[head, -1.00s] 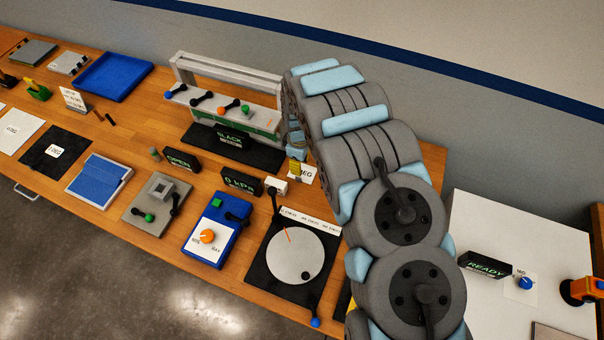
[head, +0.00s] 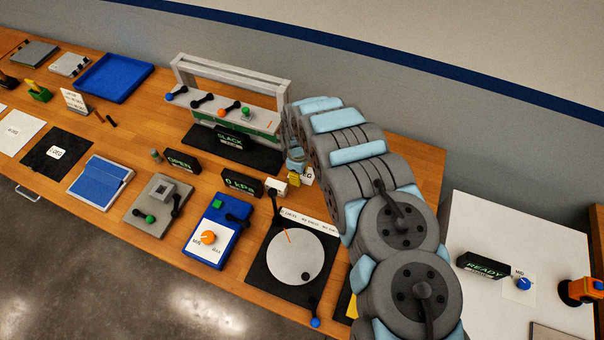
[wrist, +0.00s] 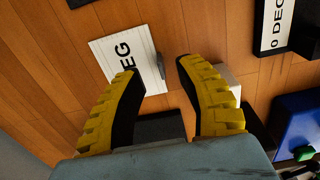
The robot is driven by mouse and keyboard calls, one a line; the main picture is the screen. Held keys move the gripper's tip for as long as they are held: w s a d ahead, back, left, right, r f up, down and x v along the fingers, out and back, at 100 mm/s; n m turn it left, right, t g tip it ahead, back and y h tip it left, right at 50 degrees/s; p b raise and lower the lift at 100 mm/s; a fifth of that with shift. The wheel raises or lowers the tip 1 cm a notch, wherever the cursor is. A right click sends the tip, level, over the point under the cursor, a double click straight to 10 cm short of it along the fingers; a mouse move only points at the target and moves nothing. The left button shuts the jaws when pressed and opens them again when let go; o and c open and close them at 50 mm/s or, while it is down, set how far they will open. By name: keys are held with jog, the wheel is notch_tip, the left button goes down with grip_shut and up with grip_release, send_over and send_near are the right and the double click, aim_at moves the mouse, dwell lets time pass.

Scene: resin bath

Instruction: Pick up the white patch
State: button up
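In the wrist view my gripper (wrist: 160,72) is open, its yellow fingers apart with black inner pads. A white card (wrist: 118,50) with part of the lettering "EG" lies flat on the wood beyond the left fingertip; it may be the white patch. A thin grey piece (wrist: 160,66) shows at its right edge, between the fingertips. In the head view my gripper (head: 297,168) hangs over the bench's back right part and hides most of that card. A white sheet (head: 18,131) with a small label also lies at far left; I cannot tell which is the patch.
A white block (wrist: 229,82) is close behind the right finger. A dark "0 kPa" display (head: 242,181), a round grey dial plate (head: 301,258) and a blue control box (head: 217,230) stand nearby. A grey frame (head: 225,85) with levers is behind. A white table (head: 500,222) is at right.

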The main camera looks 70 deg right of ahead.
jog(key=shift+f, duration=1.5)
grip_shut()
